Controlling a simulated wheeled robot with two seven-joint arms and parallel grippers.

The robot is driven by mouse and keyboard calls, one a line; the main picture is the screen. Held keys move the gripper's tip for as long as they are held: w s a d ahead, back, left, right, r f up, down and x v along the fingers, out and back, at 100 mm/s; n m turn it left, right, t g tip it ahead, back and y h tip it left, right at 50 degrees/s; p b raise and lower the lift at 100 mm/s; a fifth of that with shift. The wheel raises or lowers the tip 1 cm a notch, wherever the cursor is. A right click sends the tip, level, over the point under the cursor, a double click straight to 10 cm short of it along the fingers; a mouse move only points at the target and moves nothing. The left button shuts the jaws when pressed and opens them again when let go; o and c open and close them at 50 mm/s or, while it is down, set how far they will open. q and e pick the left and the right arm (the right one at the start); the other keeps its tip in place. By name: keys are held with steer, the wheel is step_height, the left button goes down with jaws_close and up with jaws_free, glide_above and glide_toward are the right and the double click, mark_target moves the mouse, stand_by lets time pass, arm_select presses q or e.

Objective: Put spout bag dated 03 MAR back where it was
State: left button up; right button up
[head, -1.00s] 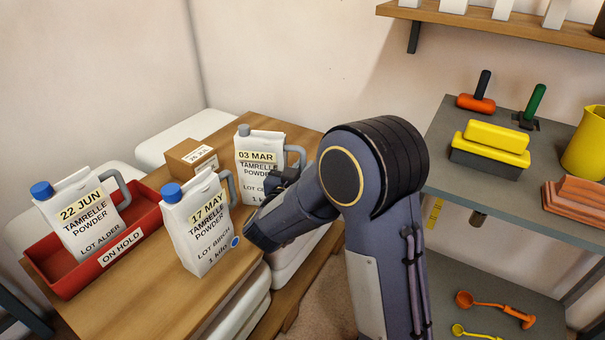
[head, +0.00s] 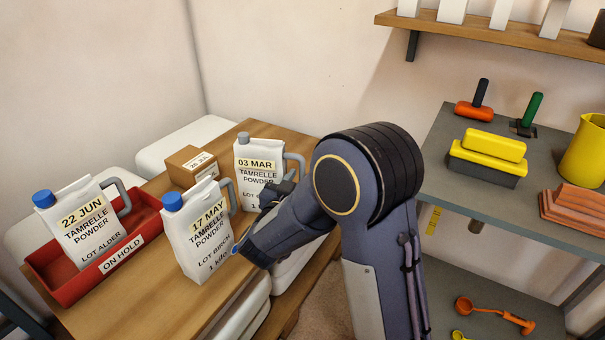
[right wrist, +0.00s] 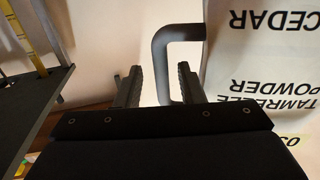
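The spout bag dated 03 MAR (head: 258,163) stands upright at the back of the wooden table, with a grey cap and a grey handle on its right. Its lower front is partly hidden by my right gripper (head: 277,192). In the right wrist view the bag (right wrist: 262,60) appears upside down, with CEDAR on its label. There my right gripper (right wrist: 157,88) is open, its two fingers apart with the upright bar of the handle (right wrist: 160,68) between them. I see no clear contact. My left gripper is not in view.
A blue-capped 17 MAY bag (head: 200,235) stands in front on the table (head: 150,300). A blue-capped 22 JUN bag (head: 85,220) sits in the red ON HOLD tray (head: 150,250). A small cardboard box (head: 190,165) is behind. Grey shelves (head: 440,150) with tools stand right.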

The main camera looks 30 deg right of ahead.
steer(key=s+a+r+n+y+p, duration=0.1)
steer(key=s+a+r+n+y, duration=0.1)
steer(key=s+a+y, duration=0.45)
steer(key=s+a+r+n+y+p, duration=0.15)
steer(key=a+y, duration=0.25)
steer(key=y, duration=0.5)
steer(key=s+d+f+n+g+y, duration=0.1)
steer(key=s+n+g, duration=0.1)
steer(key=s, duration=0.9)
steer(key=s+f+n+g, duration=0.2)
steer(key=s+g, duration=0.2)
steer(key=s, duration=0.6)
steer(key=shift+s+d+f+y, duration=0.2)
steer(key=shift+s+d+y, duration=0.15)
steer(key=shift+s+d, duration=0.05)
